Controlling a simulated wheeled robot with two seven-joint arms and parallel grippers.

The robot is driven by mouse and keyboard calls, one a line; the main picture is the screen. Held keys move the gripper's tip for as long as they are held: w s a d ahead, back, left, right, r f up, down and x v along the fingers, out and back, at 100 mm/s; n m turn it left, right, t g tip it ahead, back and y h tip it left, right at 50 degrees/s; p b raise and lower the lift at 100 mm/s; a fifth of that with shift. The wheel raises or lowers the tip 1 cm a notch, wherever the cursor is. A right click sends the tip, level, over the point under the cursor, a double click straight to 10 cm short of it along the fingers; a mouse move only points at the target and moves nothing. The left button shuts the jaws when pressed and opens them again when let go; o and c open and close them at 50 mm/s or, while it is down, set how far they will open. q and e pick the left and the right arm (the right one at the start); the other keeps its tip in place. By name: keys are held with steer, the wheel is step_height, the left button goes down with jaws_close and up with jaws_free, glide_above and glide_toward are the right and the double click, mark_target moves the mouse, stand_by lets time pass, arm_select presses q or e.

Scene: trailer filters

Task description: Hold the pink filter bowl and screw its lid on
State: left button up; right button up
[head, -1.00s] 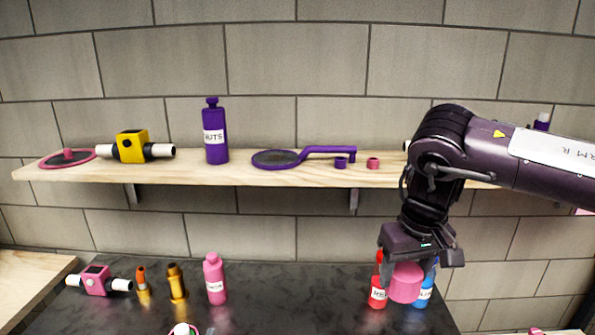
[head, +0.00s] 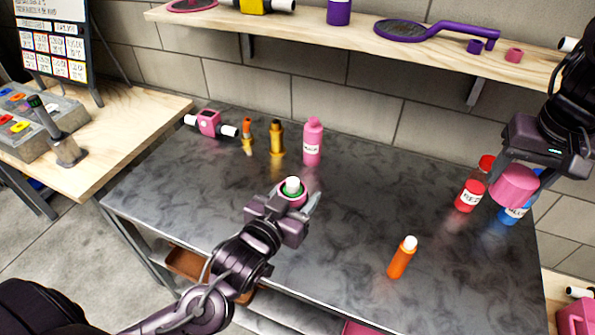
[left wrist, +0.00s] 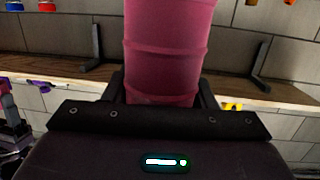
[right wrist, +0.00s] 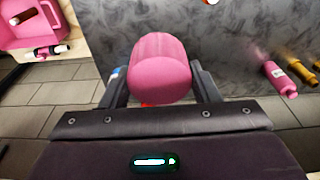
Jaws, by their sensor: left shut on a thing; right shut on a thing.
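The pink filter bowl (head: 299,202) is upright over the dark table, with a green ring and a white piece showing at its open top. My left gripper (head: 284,208) is shut around its side; the bowl's pink ribbed wall (left wrist: 166,55) fills the space between the fingers in the left wrist view. The pink lid (head: 515,184), a short plain cylinder, is held in my right gripper (head: 522,168) at the right, apart from the bowl. In the right wrist view the lid (right wrist: 160,70) sits between both fingers.
A red bottle (head: 468,196) and a blue bottle (head: 512,214) stand close by the lid. An orange bottle (head: 402,258) stands at the front right. A pink bottle (head: 313,142) and brass pieces (head: 276,138) stand behind the bowl. The shelf (head: 390,58) runs above; mid-table is clear.

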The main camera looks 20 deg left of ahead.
arm_select(q)
steer(key=s+d+f+m+g+h, duration=0.1)
steer(key=d+m+g+h, duration=0.2)
steer(key=d+m+h, duration=0.3)
steer(key=d+h, duration=0.2)
steer(key=d, duration=0.3)
steer(key=shift+s+d+f+m+g, duration=0.3)
steer(key=shift+s, duration=0.05)
arm_select(e)
steer(key=shift+a, duration=0.1)
steer(key=s+a+n+g, duration=0.1)
steer(key=s+a+n, duration=0.2)
steer(key=a+n, duration=0.5)
steer(key=s+a+n+g+y, duration=0.1)
steer(key=s+a+n, duration=0.2)
steer(key=a+n, duration=0.5)
steer(key=s+a+n+g, duration=0.1)
steer(key=s+a+n, duration=0.2)
steer(key=a+n, duration=0.6)
steer(key=shift+s+f+n, duration=0.35)
steer(key=shift+f+n, duration=0.05)
steer(key=shift+f, duration=0.2)
steer(key=shift+f, duration=1.85)
